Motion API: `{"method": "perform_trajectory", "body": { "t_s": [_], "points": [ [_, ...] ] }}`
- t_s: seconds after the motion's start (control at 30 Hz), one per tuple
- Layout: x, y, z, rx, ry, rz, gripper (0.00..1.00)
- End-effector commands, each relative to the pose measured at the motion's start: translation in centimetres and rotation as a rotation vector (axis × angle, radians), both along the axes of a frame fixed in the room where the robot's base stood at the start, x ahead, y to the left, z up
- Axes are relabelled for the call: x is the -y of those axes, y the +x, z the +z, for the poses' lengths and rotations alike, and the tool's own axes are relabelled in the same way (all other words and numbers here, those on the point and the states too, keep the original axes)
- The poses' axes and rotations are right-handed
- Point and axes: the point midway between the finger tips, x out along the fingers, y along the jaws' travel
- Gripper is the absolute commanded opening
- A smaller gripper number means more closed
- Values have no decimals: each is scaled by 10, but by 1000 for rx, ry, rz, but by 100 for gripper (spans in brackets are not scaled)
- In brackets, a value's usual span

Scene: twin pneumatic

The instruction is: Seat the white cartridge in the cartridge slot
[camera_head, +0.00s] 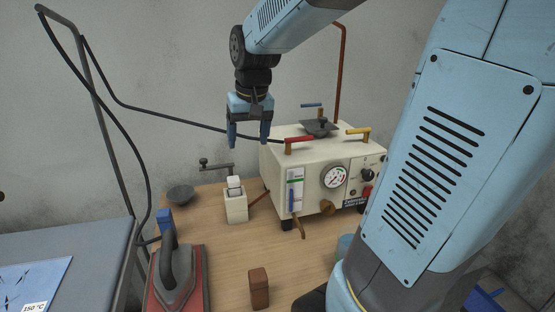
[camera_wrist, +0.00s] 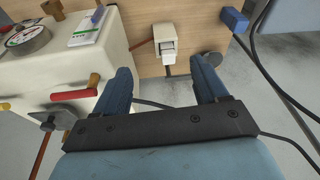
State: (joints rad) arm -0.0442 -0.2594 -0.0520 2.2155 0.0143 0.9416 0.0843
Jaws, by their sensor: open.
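The white cartridge (camera_head: 234,182) stands upright at the top of a small cream block (camera_head: 236,209) on the wooden table. It also shows in the wrist view (camera_wrist: 168,46), at the block's (camera_wrist: 164,31) near end. The cartridge slot seems to be in the block's top; its opening is hidden and I cannot tell how deep the cartridge sits. My gripper (camera_head: 248,140) is open and empty, pointing down, in the air above the block's level and apart from it. In the wrist view the cartridge lies between and beyond my fingertips (camera_wrist: 160,72).
A cream machine (camera_head: 309,180) with a gauge, red and yellow handles stands right of the block. A lever with a dark knob (camera_head: 216,166) is behind the block.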

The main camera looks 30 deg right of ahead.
Motion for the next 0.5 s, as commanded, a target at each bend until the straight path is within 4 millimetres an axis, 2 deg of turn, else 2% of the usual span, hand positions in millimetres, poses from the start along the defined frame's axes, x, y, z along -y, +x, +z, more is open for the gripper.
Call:
{"method": "perform_trajectory", "body": {
  "t_s": [0.03, 0.2, 0.5],
  "points": [
    [0, -15, 6, 24, -2, 7, 72],
    [0, -59, 15, 91, -13, 32, 72],
    [-2, -129, 16, 202, -42, 70, 72]
  ]
}}
